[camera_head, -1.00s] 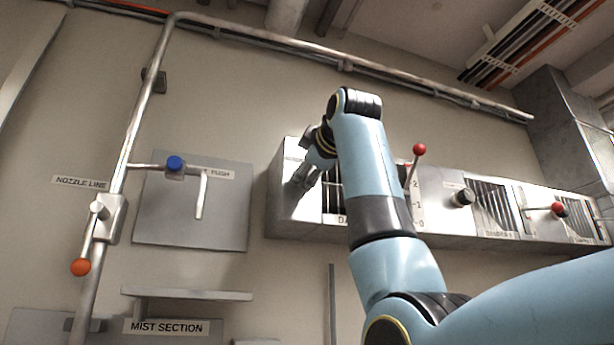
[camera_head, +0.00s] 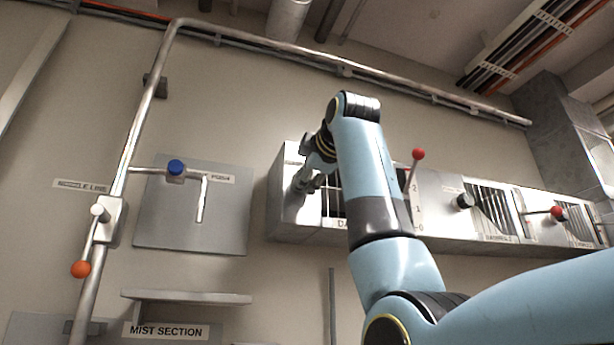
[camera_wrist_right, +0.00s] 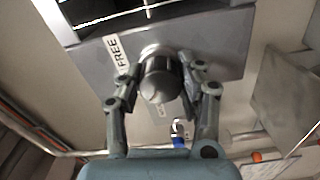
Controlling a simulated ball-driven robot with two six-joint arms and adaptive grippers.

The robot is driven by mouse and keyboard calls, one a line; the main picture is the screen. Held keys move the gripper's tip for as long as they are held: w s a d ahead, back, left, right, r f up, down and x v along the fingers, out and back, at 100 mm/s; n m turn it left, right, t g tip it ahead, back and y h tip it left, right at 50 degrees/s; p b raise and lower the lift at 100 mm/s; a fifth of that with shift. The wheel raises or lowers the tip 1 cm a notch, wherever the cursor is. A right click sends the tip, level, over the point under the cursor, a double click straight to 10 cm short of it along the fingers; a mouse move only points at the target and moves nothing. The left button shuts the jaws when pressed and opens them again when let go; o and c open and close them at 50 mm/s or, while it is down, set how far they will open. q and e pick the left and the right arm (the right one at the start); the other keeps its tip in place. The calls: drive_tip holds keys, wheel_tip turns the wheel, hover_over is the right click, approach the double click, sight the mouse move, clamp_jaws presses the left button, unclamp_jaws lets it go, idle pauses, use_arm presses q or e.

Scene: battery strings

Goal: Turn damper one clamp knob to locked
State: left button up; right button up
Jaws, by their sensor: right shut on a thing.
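The damper one clamp knob (camera_wrist_right: 158,80) is a dark round knob with a metal collar on a grey panel face. In the right wrist view it stands between the two fingers of my right gripper (camera_wrist_right: 160,88), which is shut on it. A FREE label (camera_wrist_right: 118,53) is beside the knob; another label behind the knob is mostly hidden. In the head view my right gripper (camera_head: 305,183) is at the left end of the damper box (camera_head: 290,228), and the knob itself is hidden there. My left gripper is not in view.
Along the box to the right are a red-ball lever (camera_head: 418,154), another black knob (camera_head: 465,201) and a second red-ball lever (camera_head: 557,212). At left are a pipe with a blue valve knob (camera_head: 176,167) and an orange ball handle (camera_head: 81,269). A shelf (camera_head: 190,295) sits below.

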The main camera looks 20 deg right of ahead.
drive_tip(key=o, duration=1.2)
drive_tip(key=shift+a, duration=0.15)
drive_tip(key=shift+s, duration=0.1)
drive_tip(key=s, duration=1.1)
drive_tip(key=shift+s+d, duration=0.25)
drive_tip(key=shift+s, duration=0.15)
drive_tip(key=shift+f, duration=0.1)
